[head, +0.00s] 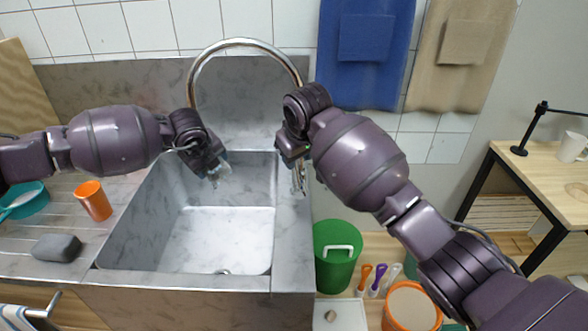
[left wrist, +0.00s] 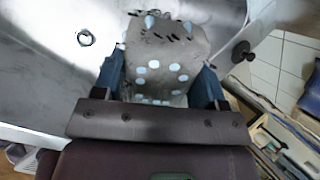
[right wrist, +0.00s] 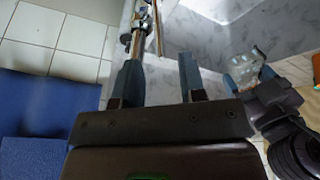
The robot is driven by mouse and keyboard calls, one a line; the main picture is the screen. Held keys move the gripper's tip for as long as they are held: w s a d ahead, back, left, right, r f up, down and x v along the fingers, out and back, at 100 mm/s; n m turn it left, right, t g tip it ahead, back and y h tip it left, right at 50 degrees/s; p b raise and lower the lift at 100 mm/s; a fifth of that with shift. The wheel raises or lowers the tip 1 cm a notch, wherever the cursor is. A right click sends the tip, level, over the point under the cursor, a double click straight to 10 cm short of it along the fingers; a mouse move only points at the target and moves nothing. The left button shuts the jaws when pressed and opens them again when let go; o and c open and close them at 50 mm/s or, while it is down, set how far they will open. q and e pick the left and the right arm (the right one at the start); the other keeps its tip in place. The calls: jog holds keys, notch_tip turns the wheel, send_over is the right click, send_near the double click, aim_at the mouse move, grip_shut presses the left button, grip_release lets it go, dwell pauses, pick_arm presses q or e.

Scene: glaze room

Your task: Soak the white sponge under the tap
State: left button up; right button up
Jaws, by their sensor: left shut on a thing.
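The sponge (left wrist: 165,60) looks pale grey with light-blue spots and dark marks. My left gripper (head: 212,172) is shut on it and holds it above the sink basin (head: 225,235); it also shows in the right wrist view (right wrist: 247,70). I cannot make out a water stream. My right gripper (head: 297,165) is by the sink's right rim, at the tap's metal fittings (right wrist: 139,20). Its fingers are apart in the right wrist view, with nothing visibly clamped.
On the left drainboard are an orange cup (head: 93,200), a teal bowl (head: 24,203) and a dark grey block (head: 56,248). A green bucket (head: 336,255) and an orange-rimmed pot (head: 411,305) stand right of the sink. Blue (head: 362,85) and beige towels hang behind.

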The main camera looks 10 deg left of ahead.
send_over(294, 190)
notch_tip(294, 190, down, 6)
jog(key=shift+w+r, duration=0.1)
grip_shut()
dwell(0.3)
